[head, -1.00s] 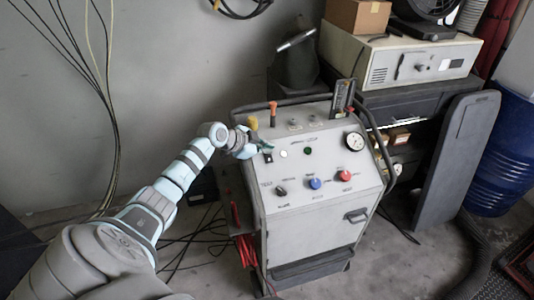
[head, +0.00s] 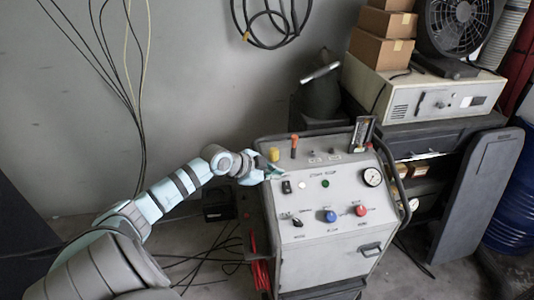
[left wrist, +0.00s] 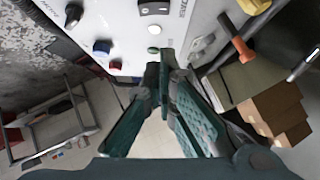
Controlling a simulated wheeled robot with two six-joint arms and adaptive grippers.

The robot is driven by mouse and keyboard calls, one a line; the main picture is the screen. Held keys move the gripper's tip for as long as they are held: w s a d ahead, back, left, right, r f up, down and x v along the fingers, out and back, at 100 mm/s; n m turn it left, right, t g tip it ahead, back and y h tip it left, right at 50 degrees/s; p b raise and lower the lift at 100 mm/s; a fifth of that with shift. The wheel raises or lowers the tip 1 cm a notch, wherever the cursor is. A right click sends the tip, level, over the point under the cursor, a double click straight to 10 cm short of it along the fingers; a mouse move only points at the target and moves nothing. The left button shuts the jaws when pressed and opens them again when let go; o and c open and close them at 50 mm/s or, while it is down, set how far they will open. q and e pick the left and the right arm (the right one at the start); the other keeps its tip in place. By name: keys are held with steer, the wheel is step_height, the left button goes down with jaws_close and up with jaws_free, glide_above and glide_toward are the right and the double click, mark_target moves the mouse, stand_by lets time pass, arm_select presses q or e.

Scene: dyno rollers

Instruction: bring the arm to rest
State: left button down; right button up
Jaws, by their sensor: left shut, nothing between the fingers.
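My left arm reaches in from the left in the head view. Its left gripper (head: 275,173) is at the left edge of the grey control cabinet's sloped panel (head: 340,200), close to the black rocker switch (head: 287,187). In the left wrist view the teal fingers (left wrist: 163,72) are shut with nothing between them. Beyond the tips are a green button (left wrist: 154,50), a white button (left wrist: 154,29) and the rocker switch (left wrist: 154,8). Whether the fingers touch the panel I cannot tell. My right gripper is not in view.
The panel also carries a blue knob (head: 330,216), a red knob (head: 361,210), a gauge (head: 372,177) and an orange-handled lever (head: 294,143). A tubular rail (head: 393,180) runs along the cabinet's right side. Cables hang on the left wall and lie on the floor.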

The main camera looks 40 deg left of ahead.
arm_select(q)
steer(key=v, duration=0.3)
steer(key=shift+a+r, duration=0.1)
steer(key=shift+r, duration=0.05)
